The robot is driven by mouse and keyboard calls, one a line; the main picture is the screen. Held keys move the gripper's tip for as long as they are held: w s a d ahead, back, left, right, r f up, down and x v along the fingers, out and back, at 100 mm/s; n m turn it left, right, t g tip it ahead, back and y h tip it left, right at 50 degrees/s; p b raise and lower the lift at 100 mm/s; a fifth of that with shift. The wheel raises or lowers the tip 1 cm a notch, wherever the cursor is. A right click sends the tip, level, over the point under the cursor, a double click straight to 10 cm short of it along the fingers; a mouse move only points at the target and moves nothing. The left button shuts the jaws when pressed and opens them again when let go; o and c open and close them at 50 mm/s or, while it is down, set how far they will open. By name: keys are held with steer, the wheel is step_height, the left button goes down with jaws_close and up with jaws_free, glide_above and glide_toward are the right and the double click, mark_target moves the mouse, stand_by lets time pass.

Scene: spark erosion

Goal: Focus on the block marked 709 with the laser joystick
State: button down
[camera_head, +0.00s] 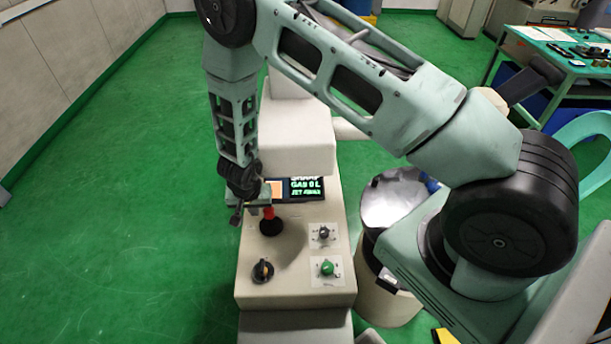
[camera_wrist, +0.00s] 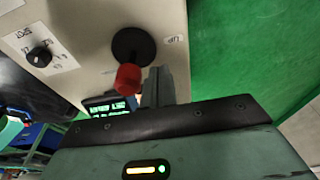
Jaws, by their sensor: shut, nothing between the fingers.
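The joystick has a red knob (camera_head: 268,212) on a round black base (camera_head: 271,227) and stands on the beige console (camera_head: 300,262). In the wrist view its red knob (camera_wrist: 128,78) and black base (camera_wrist: 132,47) are close in front of the fingers. My gripper (camera_head: 238,217) is shut and empty just left of the joystick in the head view. In the wrist view my gripper (camera_wrist: 158,88) is right beside the knob; I cannot tell whether they touch. The console screen (camera_head: 307,188) shows green and white text, partly covered by my arm. No block marked 709 is readable.
The console also carries a black dial (camera_head: 323,232), a green knob (camera_head: 327,268) and a dark rotary switch (camera_head: 263,270). A beige drum (camera_head: 392,300) stands to the right. A green workbench (camera_head: 560,50) is at the back right. Green floor (camera_head: 120,200) is clear on the left.

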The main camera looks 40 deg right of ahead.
steer(key=shift+r, duration=0.15)
steer(key=w+p+v, duration=0.1)
steer(key=p+v, duration=0.5)
steer(key=p, duration=0.2)
steer(key=shift+d+r, duration=0.35)
steer(key=shift+r, duration=0.1)
